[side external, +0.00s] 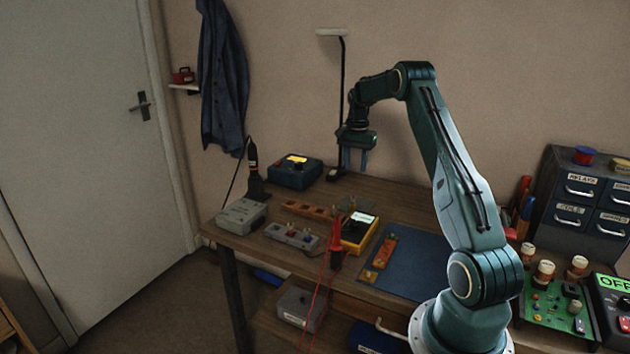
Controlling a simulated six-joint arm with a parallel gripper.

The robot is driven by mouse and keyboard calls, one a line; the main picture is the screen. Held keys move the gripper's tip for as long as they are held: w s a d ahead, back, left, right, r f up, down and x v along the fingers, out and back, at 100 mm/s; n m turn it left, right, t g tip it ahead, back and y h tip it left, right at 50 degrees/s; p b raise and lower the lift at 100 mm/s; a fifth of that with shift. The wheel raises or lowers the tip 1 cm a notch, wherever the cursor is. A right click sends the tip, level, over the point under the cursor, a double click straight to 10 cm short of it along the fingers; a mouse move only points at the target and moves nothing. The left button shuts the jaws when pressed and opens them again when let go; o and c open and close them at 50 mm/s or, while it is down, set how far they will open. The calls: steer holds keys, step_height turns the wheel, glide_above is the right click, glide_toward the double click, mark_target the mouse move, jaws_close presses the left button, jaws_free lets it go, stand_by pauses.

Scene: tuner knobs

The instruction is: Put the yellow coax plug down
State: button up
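My gripper (355,160) hangs above the back of the workbench (405,199), pointing down. Its two bluish fingers stand apart with a gap between them, and I see nothing held there. I cannot make out the yellow coax plug at this size. A grey block (291,236) with several small coloured tops sits near the front left. A wooden block with holes (309,209) lies behind it. A small dark plate with little upright parts (355,203) lies below my gripper.
A yellow meter with a lit screen (359,234) stands mid-bench, with red leads (336,238) before it. A blue mat (412,266) bears an orange strip. A teal box (295,172), a grey box (242,216) and a lamp (342,100) stand around. The mat's right side is clear.

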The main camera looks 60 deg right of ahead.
steer(key=a+r+n+t, duration=0.1)
steer(key=a+r+n, duration=0.2)
steer(key=a+r, duration=0.45)
steer(key=a+r+n+t+h, duration=0.1)
steer(key=a+r+n, duration=0.3)
steer(key=a, duration=0.6)
steer(key=a+r+n, duration=0.1)
steer(key=a+r, duration=0.6)
steer(key=a, duration=0.2)
steer(key=s+a+f+n+t+y, duration=0.1)
steer(key=s+a+f+n+t, duration=0.1)
steer(key=s+a+n, duration=0.8)
steer(key=s+a+t, duration=0.1)
steer(key=s+a, duration=0.7)
steer(key=s, duration=0.2)
steer(key=shift+s+a+t, duration=0.15)
steer(key=shift+a+t, duration=0.1)
steer(key=shift+t, duration=0.05)
steer(key=shift+f, duration=0.1)
